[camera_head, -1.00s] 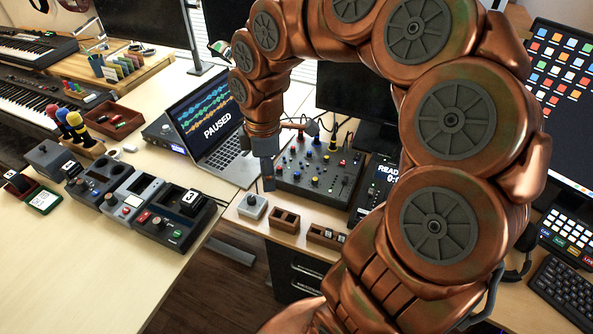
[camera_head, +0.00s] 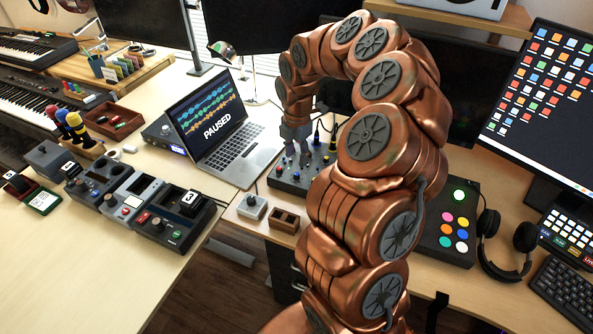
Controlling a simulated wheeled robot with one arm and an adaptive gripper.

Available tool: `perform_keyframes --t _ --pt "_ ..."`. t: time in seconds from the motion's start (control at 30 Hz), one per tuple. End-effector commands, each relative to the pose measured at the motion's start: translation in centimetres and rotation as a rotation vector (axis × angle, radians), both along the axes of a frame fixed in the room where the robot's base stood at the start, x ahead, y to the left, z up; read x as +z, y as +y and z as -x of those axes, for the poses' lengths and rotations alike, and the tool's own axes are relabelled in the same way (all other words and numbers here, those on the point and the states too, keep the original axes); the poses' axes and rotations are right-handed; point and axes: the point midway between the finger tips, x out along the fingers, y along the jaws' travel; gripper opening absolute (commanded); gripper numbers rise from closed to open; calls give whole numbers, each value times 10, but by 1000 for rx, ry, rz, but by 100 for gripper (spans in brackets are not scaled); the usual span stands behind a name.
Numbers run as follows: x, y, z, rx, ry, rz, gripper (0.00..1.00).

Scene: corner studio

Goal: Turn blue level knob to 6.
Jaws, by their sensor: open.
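The dark mixer (camera_head: 286,187) with small coloured knobs stands on the desk right of the laptop. My arm covers much of its right side. A small knob that looks blue (camera_head: 297,177) shows near its front left, but its setting is too small to read. My gripper (camera_head: 298,156) points down over the mixer's left part, with its fingers apart and nothing seen between them. I cannot tell whether the fingertips touch any knob.
The laptop (camera_head: 222,140) showing PAUSED is close on the left. A grey button box (camera_head: 252,207) and a wooden block with slots (camera_head: 284,220) sit in front of the mixer. A pad with coloured buttons (camera_head: 449,232) and headphones (camera_head: 507,245) are on the right.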

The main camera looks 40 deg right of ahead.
Motion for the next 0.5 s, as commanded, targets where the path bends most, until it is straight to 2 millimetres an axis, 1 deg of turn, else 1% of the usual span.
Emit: perform_keyframes --t 0.17,0.4,0.5 --pt "-18 0 1 0 2 -2 45" --pt "-51 0 1 -2 2 -2 45" --pt "-61 1 1 -2 3 -2 45"
